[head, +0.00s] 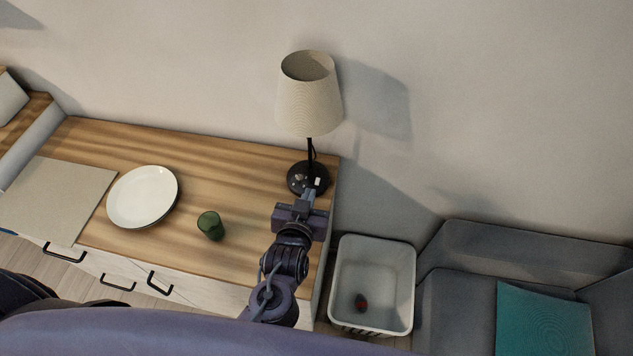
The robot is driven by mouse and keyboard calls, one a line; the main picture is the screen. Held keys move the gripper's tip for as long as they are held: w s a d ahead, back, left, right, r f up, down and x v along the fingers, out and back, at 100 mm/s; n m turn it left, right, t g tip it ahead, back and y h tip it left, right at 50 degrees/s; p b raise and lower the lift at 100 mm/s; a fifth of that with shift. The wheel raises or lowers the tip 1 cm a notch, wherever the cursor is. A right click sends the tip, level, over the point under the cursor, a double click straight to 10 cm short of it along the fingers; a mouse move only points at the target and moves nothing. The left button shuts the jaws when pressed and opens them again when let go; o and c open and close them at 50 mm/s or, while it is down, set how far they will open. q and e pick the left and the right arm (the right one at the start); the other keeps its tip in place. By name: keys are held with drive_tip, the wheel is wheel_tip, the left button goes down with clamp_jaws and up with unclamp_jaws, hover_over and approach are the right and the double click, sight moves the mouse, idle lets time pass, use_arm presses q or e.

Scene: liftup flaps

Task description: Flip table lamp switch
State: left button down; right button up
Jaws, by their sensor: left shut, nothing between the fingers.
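The table lamp (309,95) has a cream shade and a thin black stem. It stands upright at the right end of the wooden cabinet top. Its round black base (296,178) carries a small light switch (317,182) on its right front part. My left gripper (309,192) is shut and empty, with its fingertips at the front edge of the lamp base, very close to the switch. I cannot tell whether the fingertips touch it. The gripper hides the front part of the base. My right gripper is not in view.
A white bin (374,262) stands on the floor right of the cabinet, beside a grey sofa (455,290). The wall is close behind the lamp.

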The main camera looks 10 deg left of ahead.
use_arm(q)
drive_tip(key=p, duration=0.2)
hover_over(316, 184)
drive_tip(key=s, duration=0.2)
drive_tip(key=f, duration=0.3)
drive_tip(key=shift+w+d, duration=0.15)
drive_tip(key=shift+d, duration=0.05)
wheel_tip(316, 184, down, 3)
drive_tip(key=shift+w+f, duration=0.15)
drive_tip(key=shift+f+p, duration=0.35)
drive_tip(key=shift+f, duration=0.2)
drive_tip(key=shift+s+f+b, duration=0.2)
drive_tip(key=shift+f+b, duration=0.3)
drive_tip(key=shift+f, duration=0.15)
drive_tip(key=shift+s, duration=0.3)
